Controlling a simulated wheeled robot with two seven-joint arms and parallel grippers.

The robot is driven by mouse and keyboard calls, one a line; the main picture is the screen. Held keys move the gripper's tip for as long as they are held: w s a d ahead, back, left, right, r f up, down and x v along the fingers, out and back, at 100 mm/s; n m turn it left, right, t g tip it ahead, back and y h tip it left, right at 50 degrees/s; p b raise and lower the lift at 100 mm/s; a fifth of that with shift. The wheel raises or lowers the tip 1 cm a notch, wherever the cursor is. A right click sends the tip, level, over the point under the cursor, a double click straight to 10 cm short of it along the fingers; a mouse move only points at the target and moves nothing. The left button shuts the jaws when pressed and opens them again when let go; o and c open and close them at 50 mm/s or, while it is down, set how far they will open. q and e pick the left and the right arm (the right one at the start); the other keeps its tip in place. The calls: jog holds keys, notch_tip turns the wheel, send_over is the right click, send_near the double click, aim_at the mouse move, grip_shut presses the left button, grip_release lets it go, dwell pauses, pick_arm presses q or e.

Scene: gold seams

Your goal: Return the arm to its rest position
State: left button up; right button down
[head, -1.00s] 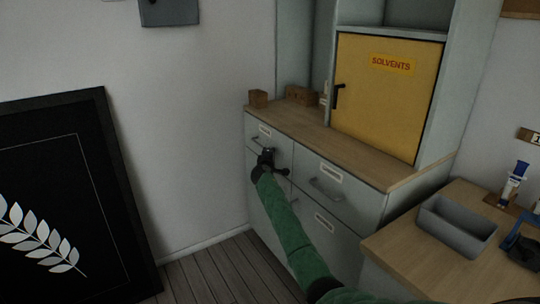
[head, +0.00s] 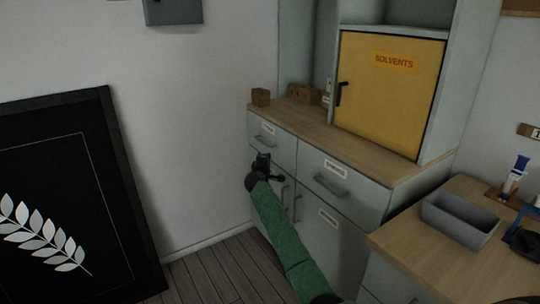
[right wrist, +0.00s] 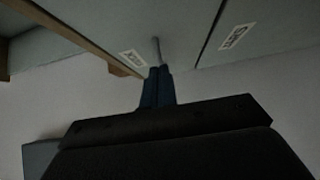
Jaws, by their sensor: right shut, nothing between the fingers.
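My right arm, in a green sleeve, comes in from the bottom of the head view. Its dark gripper (head: 262,163) is in front of the cabinet's left side, just below the handle of the upper left drawer (head: 263,138). In the right wrist view the blue fingers (right wrist: 157,85) are together and empty. A pale bar handle (right wrist: 156,50) shows just beyond their tips; whether they touch it I cannot tell. The drawers look closed. My left gripper is out of view.
The cabinet has a wooden top (head: 310,124) with small wooden blocks and a yellow solvents door (head: 388,95). A bench (head: 410,243) with a grey bin (head: 460,219) stands at right. A black framed leaf picture (head: 95,200) leans on the left wall. Open floor lies between.

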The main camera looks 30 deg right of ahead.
jog(key=v, duration=0.6)
jog(key=shift+w+a+r, duration=0.15)
jog(key=shift+w+r, duration=0.05)
jog(key=shift+w, duration=0.05)
